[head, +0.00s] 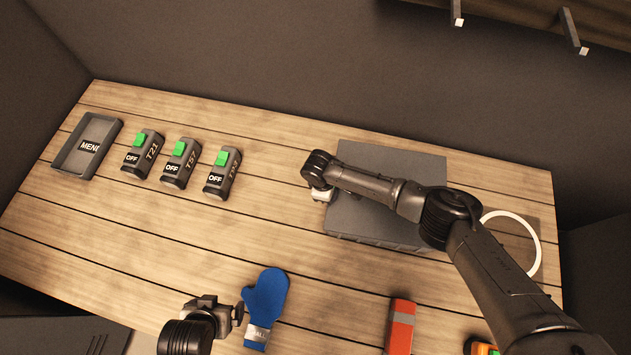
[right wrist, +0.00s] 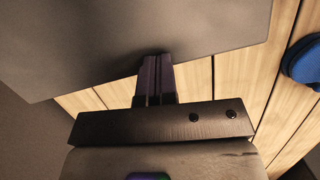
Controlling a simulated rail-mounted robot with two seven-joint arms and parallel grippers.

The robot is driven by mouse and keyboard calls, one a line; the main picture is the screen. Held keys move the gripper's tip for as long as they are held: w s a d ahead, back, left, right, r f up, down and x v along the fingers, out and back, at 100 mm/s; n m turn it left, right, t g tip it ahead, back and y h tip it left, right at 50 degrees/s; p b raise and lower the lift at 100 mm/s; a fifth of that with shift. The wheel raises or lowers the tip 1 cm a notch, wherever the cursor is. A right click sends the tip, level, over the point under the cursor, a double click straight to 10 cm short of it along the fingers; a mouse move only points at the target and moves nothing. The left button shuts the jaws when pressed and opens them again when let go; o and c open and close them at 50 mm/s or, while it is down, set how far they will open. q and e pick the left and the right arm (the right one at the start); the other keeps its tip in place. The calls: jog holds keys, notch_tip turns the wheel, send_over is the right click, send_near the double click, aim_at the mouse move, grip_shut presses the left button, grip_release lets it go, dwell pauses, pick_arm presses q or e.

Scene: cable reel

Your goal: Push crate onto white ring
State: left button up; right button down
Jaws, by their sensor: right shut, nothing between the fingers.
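The crate (head: 385,158) is a dark grey box on the right half of the wooden table, partly covered by my right arm. It fills the upper part of the right wrist view (right wrist: 130,35). The white ring (head: 536,238) lies flat on the table just right of the crate, its left part hidden by my arm. My right gripper (head: 321,196) is at the crate's left side, shut and empty. In the right wrist view its fingertips (right wrist: 154,60) reach the crate; contact is unclear. My left gripper (head: 236,313) is near the front edge, left of the blue mitt; its finger opening is unclear.
A blue mitt (head: 267,302) and a red-orange box (head: 400,326) lie near the front. Several grey switch boxes with green switches (head: 180,163) and a grey tray (head: 68,160) stand at the left. The table between switches and crate is clear.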

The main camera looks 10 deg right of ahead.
aim_at(410, 223)
jog(key=s+d+p, duration=0.2)
jog(key=d+p, duration=0.1)
jog(key=d, duration=0.1)
jog(key=s+d+p, duration=0.2)
jog(key=d+p, duration=0.1)
jog(key=d, duration=0.1)
jog(key=s+d+p, duration=0.2)
jog(key=d+p, duration=0.1)
jog(key=d, duration=0.1)
jog(key=shift+s+d+r, duration=0.2)
jog(key=shift+s+d, duration=0.05)
jog(key=shift+d, duration=0.1)
jog(key=s+d+p, duration=0.1)
jog(key=d, duration=0.2)
jog(key=s+d+p, duration=0.2)
jog(key=d, duration=0.1)
jog(key=s+d+p, duration=0.1)
jog(key=s+d, duration=0.1)
jog(key=d, duration=0.2)
jog(key=shift+d+f, duration=0.1)
jog(key=shift+f, duration=0.15)
jog(key=shift+s+d+f, duration=0.1)
jog(key=shift+s+d, duration=0.05)
jog(key=shift+d, duration=0.1)
jog(key=shift+f, duration=0.1)
